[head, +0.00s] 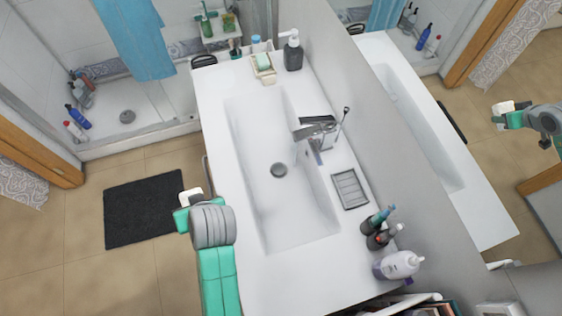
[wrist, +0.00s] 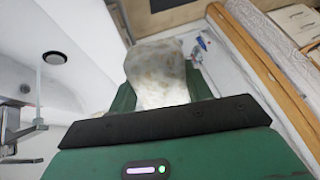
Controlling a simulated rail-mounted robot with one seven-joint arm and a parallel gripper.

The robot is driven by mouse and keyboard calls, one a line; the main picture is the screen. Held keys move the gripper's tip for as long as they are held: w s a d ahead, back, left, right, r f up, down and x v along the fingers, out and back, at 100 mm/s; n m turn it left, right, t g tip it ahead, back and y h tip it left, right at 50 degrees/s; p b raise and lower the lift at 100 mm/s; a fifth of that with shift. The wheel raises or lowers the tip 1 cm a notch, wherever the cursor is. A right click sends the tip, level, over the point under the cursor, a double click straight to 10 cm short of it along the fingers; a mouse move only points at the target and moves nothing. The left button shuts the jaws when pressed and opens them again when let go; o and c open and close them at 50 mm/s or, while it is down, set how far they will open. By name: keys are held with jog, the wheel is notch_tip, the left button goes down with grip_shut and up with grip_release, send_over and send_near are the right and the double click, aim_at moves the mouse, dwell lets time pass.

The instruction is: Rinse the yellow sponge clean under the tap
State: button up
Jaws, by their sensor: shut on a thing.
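My gripper (head: 190,205) is shut on a pale, blotchy block that looks like the sponge (head: 192,194). In the wrist view the sponge (wrist: 160,72) looks off-white with greyish-yellow stains, and it sits between my green fingers. The gripper is at the left edge of the counter, outside the white basin (head: 262,215). The chrome tap (head: 318,126) stands on the basin's far right side, well apart from the sponge. A thin pale streak below the spout looks like running water (wrist: 39,85). The round drain (head: 279,170) is uncovered.
A soap dish (head: 263,75) and a dark pump bottle (head: 293,52) stand at the counter's back. A ribbed grey tray (head: 350,189) and several bottles (head: 398,265) line the right side. The mirror wall bounds the right. The basin is empty.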

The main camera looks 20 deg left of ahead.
jog(key=shift+s+d+r+p, duration=0.1)
jog(key=shift+s+d+p, duration=0.2)
jog(key=shift+s, duration=0.25)
jog(key=shift+s+d+p, duration=0.15)
jog(key=shift+s+p, duration=0.25)
jog(key=shift+s, duration=0.15)
jog(key=shift+s+d+p, duration=0.35)
jog(key=shift+s, duration=0.5)
jog(key=shift+s+d+p, duration=0.35)
jog(key=shift+s+d, duration=0.05)
jog(key=shift+s, duration=0.5)
jog(key=shift+s+d+p, duration=0.35)
jog(key=shift+s, duration=0.5)
jog(key=s+d+r+p, duration=0.2)
jog(key=s+r+p, duration=0.1)
jog(key=s, duration=0.1)
jog(key=shift+s+r, duration=0.35)
jog(key=shift+r, duration=0.05)
